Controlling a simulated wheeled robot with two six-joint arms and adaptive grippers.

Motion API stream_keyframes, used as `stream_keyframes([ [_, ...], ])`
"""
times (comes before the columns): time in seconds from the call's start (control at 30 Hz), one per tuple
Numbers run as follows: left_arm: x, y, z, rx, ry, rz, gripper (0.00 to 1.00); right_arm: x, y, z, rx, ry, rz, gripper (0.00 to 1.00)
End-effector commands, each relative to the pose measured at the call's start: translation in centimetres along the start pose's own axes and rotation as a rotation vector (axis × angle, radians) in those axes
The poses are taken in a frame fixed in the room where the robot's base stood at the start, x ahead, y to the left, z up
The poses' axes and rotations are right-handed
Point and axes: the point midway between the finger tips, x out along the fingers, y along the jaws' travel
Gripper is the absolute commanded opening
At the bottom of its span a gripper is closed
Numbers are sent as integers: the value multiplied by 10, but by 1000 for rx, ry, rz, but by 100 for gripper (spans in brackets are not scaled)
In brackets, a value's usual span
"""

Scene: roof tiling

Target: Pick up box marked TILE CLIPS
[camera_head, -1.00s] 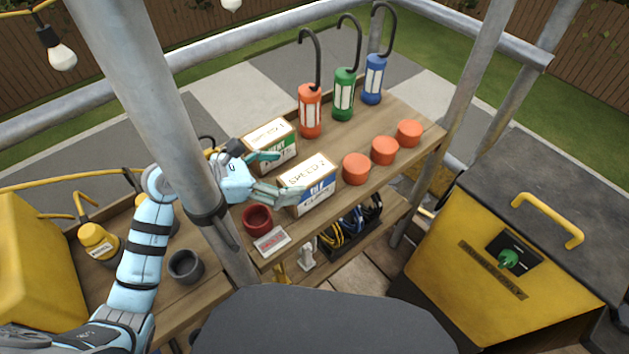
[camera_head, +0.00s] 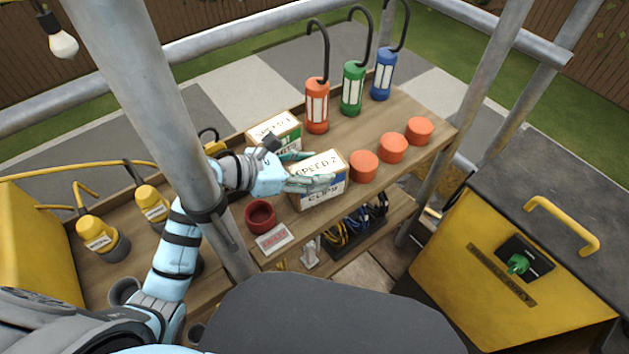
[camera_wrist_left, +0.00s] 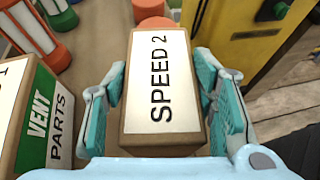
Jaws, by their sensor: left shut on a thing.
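The box with SPEED 2 on its top (camera_head: 325,160) stands on the wooden shelf. Its front has a blue band and the word CLIPS; the rest of that label is covered by my finger. My left gripper (camera_head: 318,171) is shut on this box, one finger along each side. In the left wrist view the box (camera_wrist_left: 160,95) sits between the two teal finger pads (camera_wrist_left: 160,70), its SPEED 2 top facing the camera. I cannot tell any gap between box and shelf. My right gripper is not in view.
A green-labelled VENT PARTS box (camera_wrist_left: 42,115) stands close beside the held box. Orange pots (camera_head: 363,166) line the right, and hooked lamps (camera_head: 317,105) stand behind. A dark red cup (camera_head: 260,215) is in front. A scaffold pole (camera_head: 170,110) crosses before my left arm.

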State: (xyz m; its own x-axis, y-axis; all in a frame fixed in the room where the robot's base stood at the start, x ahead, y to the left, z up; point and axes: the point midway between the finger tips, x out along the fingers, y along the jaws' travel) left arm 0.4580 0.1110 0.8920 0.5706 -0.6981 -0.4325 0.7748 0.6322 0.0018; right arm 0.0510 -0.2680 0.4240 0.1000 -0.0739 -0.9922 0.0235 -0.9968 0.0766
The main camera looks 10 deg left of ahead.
Motion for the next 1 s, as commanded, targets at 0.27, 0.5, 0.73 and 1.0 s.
stream_keyframes([
  [0.27,1,-1,-1,0,2,-3,0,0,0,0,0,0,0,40],
  [0.5,-3,-1,9,0,0,-3,0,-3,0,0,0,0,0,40],
  [0.73,-25,0,56,6,-3,-1,0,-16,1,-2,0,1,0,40],
  [1.0,-67,0,142,7,-4,1,0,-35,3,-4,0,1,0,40],
])
